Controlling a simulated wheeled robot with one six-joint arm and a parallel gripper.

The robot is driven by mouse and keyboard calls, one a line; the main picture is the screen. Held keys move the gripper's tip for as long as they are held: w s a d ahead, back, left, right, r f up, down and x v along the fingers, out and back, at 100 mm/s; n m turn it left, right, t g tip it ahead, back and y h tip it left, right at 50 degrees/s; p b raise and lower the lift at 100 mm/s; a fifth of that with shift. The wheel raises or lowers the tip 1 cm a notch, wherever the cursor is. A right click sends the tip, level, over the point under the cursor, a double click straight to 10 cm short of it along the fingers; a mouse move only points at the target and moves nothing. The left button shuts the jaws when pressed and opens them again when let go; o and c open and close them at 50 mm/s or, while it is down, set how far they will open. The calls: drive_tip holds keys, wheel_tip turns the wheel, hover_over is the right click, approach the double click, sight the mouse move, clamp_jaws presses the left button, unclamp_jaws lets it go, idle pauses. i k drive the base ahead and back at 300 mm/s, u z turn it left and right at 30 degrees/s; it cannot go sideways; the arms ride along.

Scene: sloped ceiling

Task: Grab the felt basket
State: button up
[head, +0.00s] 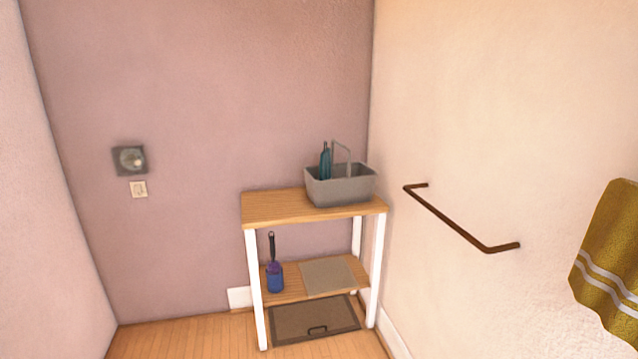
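A grey basket (342,188) with an upright handle, which looks like the felt basket, stands on the right part of the wooden top of a small shelf unit (272,207). A dark teal bottle (325,162) sticks up at the left side of the basket; its lower part is hidden by the basket's wall. My gripper is not in view.
The lower shelf holds a blue-purple bottle or brush (275,278) and a flat grey-beige mat (328,276). A dark flat box or tray with a handle (315,321) is below. A brown rail (450,222) juts from the right wall near a yellow towel (610,260). Left floor is clear.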

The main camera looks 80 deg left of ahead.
sight(351, 182)
drive_tip(key=u, duration=2.35)
drive_tip(key=i, duration=3.35)
drive_tip(key=u, duration=0.2)
